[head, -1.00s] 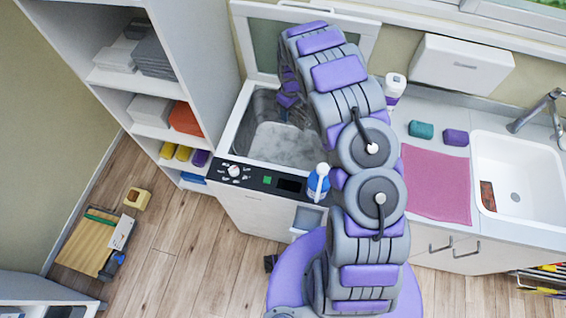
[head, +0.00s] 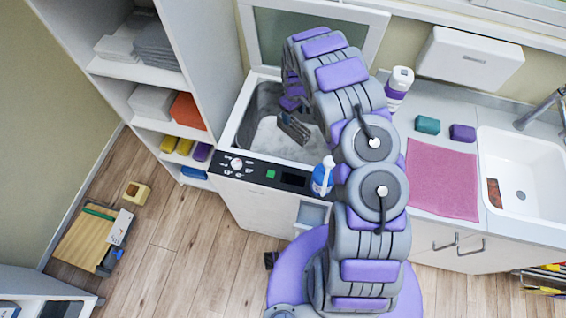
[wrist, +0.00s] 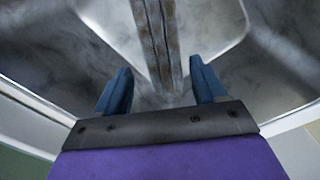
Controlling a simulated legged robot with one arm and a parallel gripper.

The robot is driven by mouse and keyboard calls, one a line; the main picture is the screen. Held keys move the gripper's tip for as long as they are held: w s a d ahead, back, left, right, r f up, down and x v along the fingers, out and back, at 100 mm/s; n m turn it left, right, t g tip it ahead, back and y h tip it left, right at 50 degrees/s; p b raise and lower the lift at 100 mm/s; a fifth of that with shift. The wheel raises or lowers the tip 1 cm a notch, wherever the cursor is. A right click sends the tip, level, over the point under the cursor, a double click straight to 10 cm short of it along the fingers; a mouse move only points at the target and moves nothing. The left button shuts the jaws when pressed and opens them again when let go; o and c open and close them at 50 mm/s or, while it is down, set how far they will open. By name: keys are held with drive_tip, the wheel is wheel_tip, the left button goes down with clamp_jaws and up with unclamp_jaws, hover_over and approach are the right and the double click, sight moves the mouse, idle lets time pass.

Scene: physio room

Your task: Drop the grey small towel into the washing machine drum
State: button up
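The washing machine (head: 262,205) is a top-loader with its lid (head: 262,38) raised. Its grey metal drum (head: 262,138) is open and also fills the wrist view (wrist: 235,75). The grey small towel (head: 294,128) is a folded, thin stack on edge, inside the drum opening in the head view. In the wrist view the towel (wrist: 156,35) shows as a narrow grey-brown strip between and beyond the fingers. My gripper (wrist: 161,68) points down into the drum, its blue fingers open with gaps on both sides of the towel. I cannot tell if the towel touches the drum floor.
A blue-and-white bottle (head: 322,177) stands at the machine's front edge, and a white-and-purple bottle (head: 398,88) behind my arm. Shelves (head: 140,67) with folded towels are on the left. A pink cloth (head: 442,178) and a sink (head: 520,190) are on the right.

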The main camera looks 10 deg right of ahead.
drive_tip(key=shift+o, duration=1.3)
drive_tip(key=shift+d, duration=0.5)
drive_tip(key=shift+a+r, duration=0.1)
drive_tip(key=shift+r, duration=0.3)
wheel_tip(320, 180, up, 16)
drive_tip(key=p, duration=0.1)
drive_tip(key=shift+r+p, duration=0.25)
drive_tip(key=shift+p, duration=0.15)
